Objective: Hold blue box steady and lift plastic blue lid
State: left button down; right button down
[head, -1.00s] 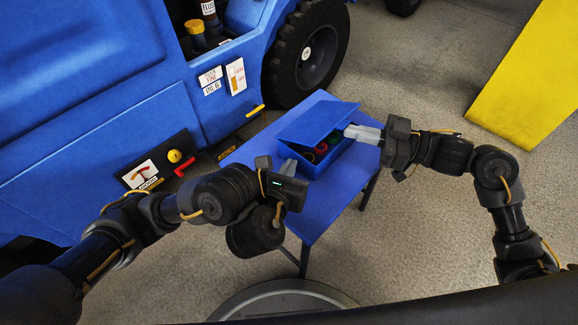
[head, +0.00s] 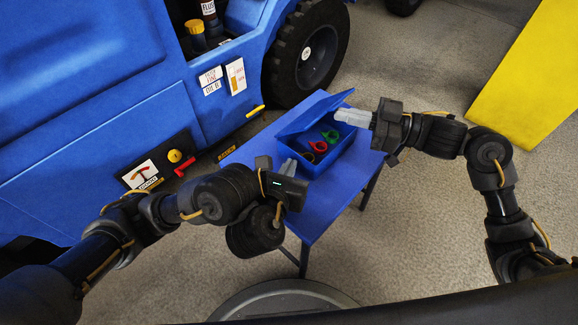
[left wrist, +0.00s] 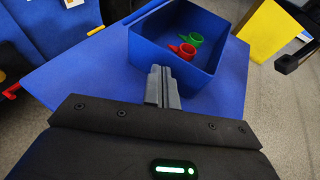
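The blue box (head: 322,166) stands on a blue table with its top partly open. The blue lid (head: 312,113) is tilted up steeply along the far side. My right gripper (head: 340,116) looks shut, its tips at the lid's underside near the right end; no pinch on the lid shows. My left gripper (head: 288,166) is at the box's near left wall. In the left wrist view its fingers (left wrist: 160,70) are together, tips against or just before the outer wall.
The blue table (head: 310,217) has bare room in front of and left of the box. A blue vehicle (head: 100,90) with a black wheel (head: 307,58) stands behind. A yellow ramp-like panel (head: 525,80) is at the right.

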aim_at(330, 105)
jog(key=shift+w+a+r, duration=0.35)
jog(key=shift+w+a, duration=0.4)
jog(key=shift+w, duration=0.1)
jog(key=shift+w+a+r, duration=0.35)
jog(key=shift+w+a, duration=0.4)
jog(key=shift+w, duration=0.05)
jog(key=shift+w+a, duration=0.1)
jog(key=shift+w, duration=0.05)
jog(key=shift+w+a+r, duration=0.15)
jog(key=shift+w+a, duration=0.55)
jog(key=shift+w, duration=0.1)
jog(key=shift+w+a+r, duration=0.1)
jog(key=shift+w+a, duration=0.6)
jog(key=shift+w, duration=0.05)
jog(key=shift+a, duration=0.1)
jog(key=shift+w+a, duration=0.95)
jog(key=shift+w, duration=0.15)
jog(key=shift+d, duration=0.1)
jog(key=shift+s+d+r, duration=0.35)
jog(key=shift+s+d, duration=0.75)
jog(key=shift+s, duration=0.15)
jog(key=shift+s+d+r, duration=0.35)
jog(key=shift+s+d, duration=0.75)
jog(key=shift+s, duration=0.15)
jog(key=shift+s+d+r, duration=0.35)
jog(key=shift+s+d, duration=0.75)
jog(key=shift+s, duration=0.15)
